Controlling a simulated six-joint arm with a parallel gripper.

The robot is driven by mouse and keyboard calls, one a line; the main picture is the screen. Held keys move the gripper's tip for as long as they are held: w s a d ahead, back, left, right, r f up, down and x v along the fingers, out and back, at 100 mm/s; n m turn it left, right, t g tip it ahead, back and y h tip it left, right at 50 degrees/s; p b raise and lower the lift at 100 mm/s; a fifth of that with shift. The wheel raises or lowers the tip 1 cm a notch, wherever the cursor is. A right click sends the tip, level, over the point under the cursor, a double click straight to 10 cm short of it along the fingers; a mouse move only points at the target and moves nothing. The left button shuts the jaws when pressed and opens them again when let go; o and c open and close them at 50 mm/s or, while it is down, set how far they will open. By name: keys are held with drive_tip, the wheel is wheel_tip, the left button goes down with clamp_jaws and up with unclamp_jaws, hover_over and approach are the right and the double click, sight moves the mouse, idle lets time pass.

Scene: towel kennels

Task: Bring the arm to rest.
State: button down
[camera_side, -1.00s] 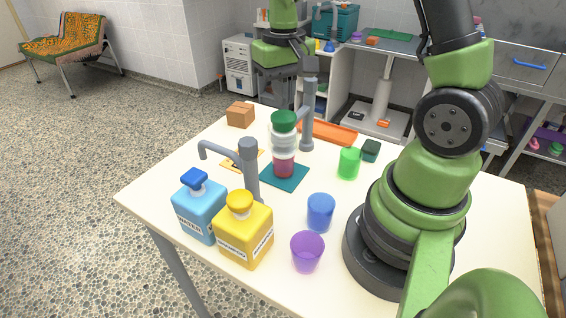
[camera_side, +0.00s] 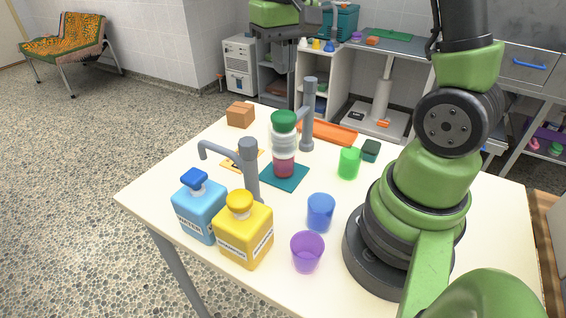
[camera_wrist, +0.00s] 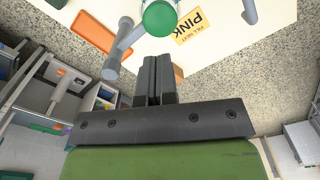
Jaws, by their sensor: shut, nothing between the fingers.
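My gripper (camera_wrist: 154,68) shows in the wrist view with its two dark fingers together and nothing between them. In the side view its dark body (camera_side: 283,48) hangs under the green wrist, high up behind the table's far edge. It is clear of everything on the table. The bottle's green cap (camera_wrist: 159,18) shows at the top of the wrist view.
Two grey spouted posts (camera_side: 250,172) (camera_side: 308,115) flank the bottle. Blue (camera_side: 199,210) and yellow (camera_side: 244,236) jugs stand in front. Green (camera_side: 349,163), blue (camera_side: 320,211) and purple (camera_side: 307,252) cups stand right. An orange tray (camera_side: 330,132) and a brown box (camera_side: 240,115) lie farther back.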

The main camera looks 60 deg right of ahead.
drive_tip(key=s+a+r+n+t+y, duration=0.2)
drive_tip(key=s+a+r+t, duration=0.5)
drive_tip(key=s+a, duration=0.3)
drive_tip(key=shift+s+a+r, duration=0.25)
drive_tip(key=shift+s+a, duration=0.15)
drive_tip(key=shift+s, duration=0.7)
idle(0.8)
